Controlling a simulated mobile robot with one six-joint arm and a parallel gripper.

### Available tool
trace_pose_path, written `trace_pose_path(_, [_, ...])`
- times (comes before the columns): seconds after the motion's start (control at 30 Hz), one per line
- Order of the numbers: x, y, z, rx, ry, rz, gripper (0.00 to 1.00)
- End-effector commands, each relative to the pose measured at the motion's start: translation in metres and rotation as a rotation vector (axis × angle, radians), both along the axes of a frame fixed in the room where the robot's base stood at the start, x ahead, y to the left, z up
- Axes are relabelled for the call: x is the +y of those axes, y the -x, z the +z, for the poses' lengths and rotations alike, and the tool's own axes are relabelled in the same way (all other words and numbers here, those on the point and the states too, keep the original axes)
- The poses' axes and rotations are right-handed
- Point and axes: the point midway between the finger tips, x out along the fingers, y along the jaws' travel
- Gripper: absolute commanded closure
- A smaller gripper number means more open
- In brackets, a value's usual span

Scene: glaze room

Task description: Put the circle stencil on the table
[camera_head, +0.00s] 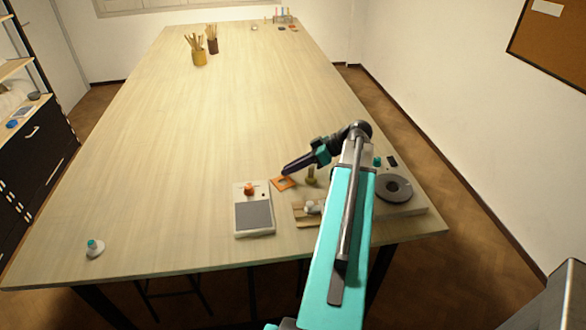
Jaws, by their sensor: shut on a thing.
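A small flat orange plate with an opening in its middle, which looks like the circle stencil (276,185), is at my gripper's tip over the near right part of the table (180,130). The shape of its opening is too small to tell. My gripper (286,172) is dark, points left and down, and is shut on the stencil. The stencil is at or just above the tabletop; I cannot tell whether it touches. My arm covers part of the table's right side.
A scale-like device (254,216) with an orange-red object (249,189) on it stands nearby. A wooden tray (299,215), a yellowish weight-like piece (311,176) and a turntable-like device (394,188) are at right. Brush pots (199,58) stand far back. The table's middle is clear.

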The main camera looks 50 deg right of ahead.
Motion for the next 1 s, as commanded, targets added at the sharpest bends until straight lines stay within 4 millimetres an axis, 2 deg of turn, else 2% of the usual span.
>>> trace_pose_path(0.3, [-0.0033,0.0021,-0.0034,0.0,0.0,-0.005,1.0])
trace_pose_path(0.33, [-0.0034,0.0023,-0.003,0.0,0.001,-0.006,0.86])
trace_pose_path(0.43, [-0.0039,0.0026,-0.0023,0.001,0.0,-0.006,0.69])
trace_pose_path(1.0, [-0.0082,0.0066,0.0027,-0.001,0.001,-0.009,0.69])
